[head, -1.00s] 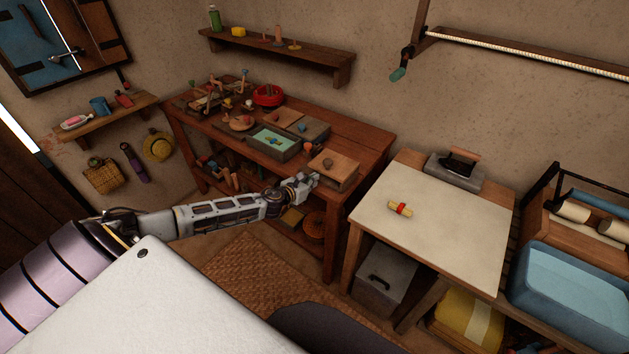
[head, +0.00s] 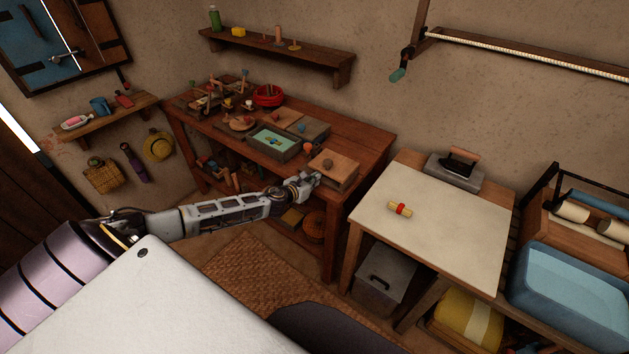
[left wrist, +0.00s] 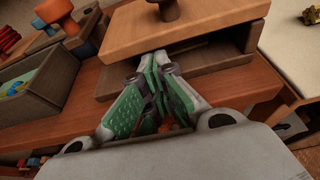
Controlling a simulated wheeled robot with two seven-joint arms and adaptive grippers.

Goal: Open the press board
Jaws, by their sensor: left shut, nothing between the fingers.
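The press board (head: 343,163) is a square wooden lid with a dark round knob on top. It lies over a darker base (head: 342,184) at the right end of the long workbench. In the left wrist view the board (left wrist: 215,20) shows close up, with a narrow dark gap between it and the base (left wrist: 235,70). My left gripper (head: 316,177) is at the board's front-left edge. In the left wrist view the gripper (left wrist: 156,58) is shut and empty, its fingertips at the gap under the edge; whether they touch the board I cannot tell. My right gripper is out of view.
On the workbench (head: 365,142), a grey tray (head: 288,154) with blue-green contents sits left of the press. A pale-topped table (head: 450,235) with a small red-banded roll (head: 400,209) and an iron (head: 459,163) stands to the right. A wall shelf (head: 290,52) hangs above.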

